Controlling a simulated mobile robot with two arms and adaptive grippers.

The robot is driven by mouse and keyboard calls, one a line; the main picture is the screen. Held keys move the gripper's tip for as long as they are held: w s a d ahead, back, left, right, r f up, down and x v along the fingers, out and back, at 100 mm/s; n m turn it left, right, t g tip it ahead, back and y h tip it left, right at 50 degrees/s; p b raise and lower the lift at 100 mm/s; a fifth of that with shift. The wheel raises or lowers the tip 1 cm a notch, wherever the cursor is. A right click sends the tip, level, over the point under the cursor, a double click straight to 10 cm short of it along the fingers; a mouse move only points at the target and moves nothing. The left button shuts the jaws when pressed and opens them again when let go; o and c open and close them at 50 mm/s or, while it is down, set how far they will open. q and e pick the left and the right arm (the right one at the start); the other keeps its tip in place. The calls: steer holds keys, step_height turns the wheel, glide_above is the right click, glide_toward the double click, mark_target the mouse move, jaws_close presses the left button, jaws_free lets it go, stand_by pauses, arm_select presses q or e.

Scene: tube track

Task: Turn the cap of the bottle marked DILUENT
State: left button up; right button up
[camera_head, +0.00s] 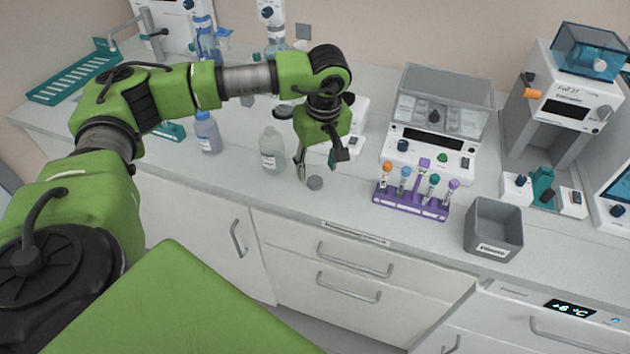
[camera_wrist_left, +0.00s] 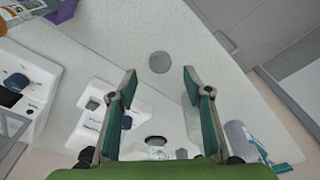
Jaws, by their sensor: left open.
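A clear bottle (camera_head: 271,155) with a white label stands on the counter; the label is too small to read. Its narrow top shows no clear cap. A second, bluish bottle (camera_head: 208,136) stands further left. A small grey round disc, like a cap (camera_head: 315,183), lies on the counter right of the clear bottle; it also shows in the wrist view (camera_wrist_left: 160,62). My left gripper (camera_head: 320,168) is open and empty, pointing down above the counter near the disc, right of the clear bottle. In the wrist view the disc lies beyond the gap between its fingertips (camera_wrist_left: 160,78). My right gripper is out of view.
A purple rack (camera_head: 410,203) with several capped tubes and a grey bin (camera_head: 493,229) stand to the right. A white instrument with a clear lid (camera_head: 437,110) stands behind the rack. The counter's front edge is close to the disc.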

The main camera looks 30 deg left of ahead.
mark_target(315, 181)
arm_select(q)
steer(key=f, duration=0.1)
steer(key=f+p, duration=0.1)
steer(key=f, duration=0.1)
steer(key=f+p, duration=0.1)
steer(key=shift+w+a+f, duration=0.2)
steer(key=shift+a, duration=0.2)
steer(key=shift+f, duration=0.3)
steer(key=shift+c, duration=0.4)
steer(key=c, duration=0.7)
